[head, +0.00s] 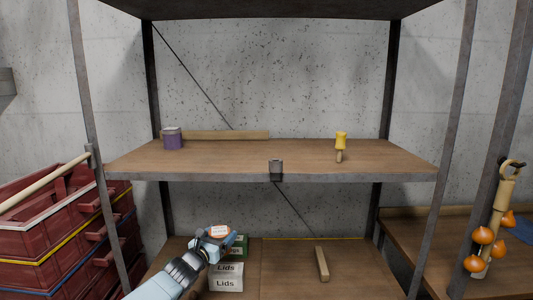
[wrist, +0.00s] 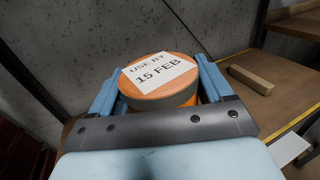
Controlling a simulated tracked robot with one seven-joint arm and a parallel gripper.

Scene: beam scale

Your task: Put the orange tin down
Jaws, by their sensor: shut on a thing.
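The orange tin (wrist: 185,93) has a white label reading "USE BY 15 FEB" on its lid. My gripper (wrist: 160,84) is shut on it, with one blue finger on each side. In the head view the tin (head: 218,231) shows small at the end of my arm, above the lower shelf, in front of a green box. My gripper (head: 212,240) partly covers the tin there. The tin's underside is hidden, so I cannot tell whether it touches anything.
A white box marked "Lids" (head: 226,283) and a green box (head: 239,246) stand on the lower shelf (head: 285,275). A wooden block (head: 322,264) lies to their right. The upper shelf (head: 225,157) holds a purple tin (head: 172,139) and a yellow-headed tool (head: 341,143). Red crates (head: 60,225) stand left.

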